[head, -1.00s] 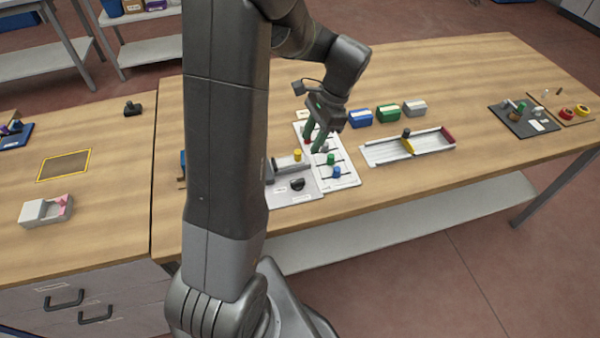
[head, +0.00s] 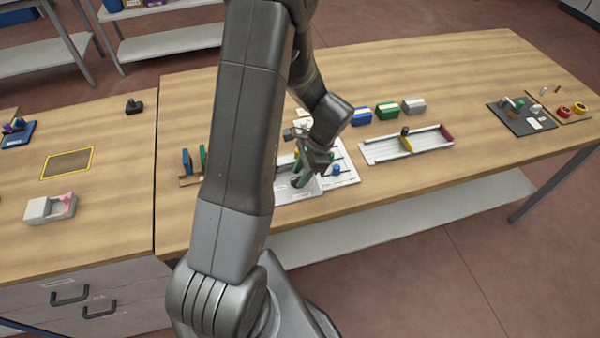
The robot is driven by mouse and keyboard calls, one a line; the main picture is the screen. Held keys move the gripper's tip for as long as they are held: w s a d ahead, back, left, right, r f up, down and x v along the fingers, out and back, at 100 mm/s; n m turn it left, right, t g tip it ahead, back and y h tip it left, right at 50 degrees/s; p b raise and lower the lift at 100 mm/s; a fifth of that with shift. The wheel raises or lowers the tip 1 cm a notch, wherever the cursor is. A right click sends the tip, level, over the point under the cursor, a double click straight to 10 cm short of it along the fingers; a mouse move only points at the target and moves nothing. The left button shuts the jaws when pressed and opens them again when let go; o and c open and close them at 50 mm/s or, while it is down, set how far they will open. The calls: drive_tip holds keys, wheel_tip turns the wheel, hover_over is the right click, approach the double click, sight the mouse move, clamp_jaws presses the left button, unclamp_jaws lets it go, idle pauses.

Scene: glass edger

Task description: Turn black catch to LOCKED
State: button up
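The black catch is mostly hidden behind my gripper's fingers, so I cannot read its position or any LOCKED mark. It belongs to the light grey plate (head: 284,196) near the front of the main bench, just right of my arm.
A white panel with a blue knob (head: 336,170) adjoins the plate. Blue (head: 362,117), green (head: 387,111) and grey (head: 413,105) blocks stand behind. A long pale tray (head: 380,155) lies to the right. Blue and green upright pieces stand left of my arm.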

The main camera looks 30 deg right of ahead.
drive_tip(key=shift+a+f, duration=0.2)
drive_tip(key=shift+f, duration=0.25)
clamp_jaws()
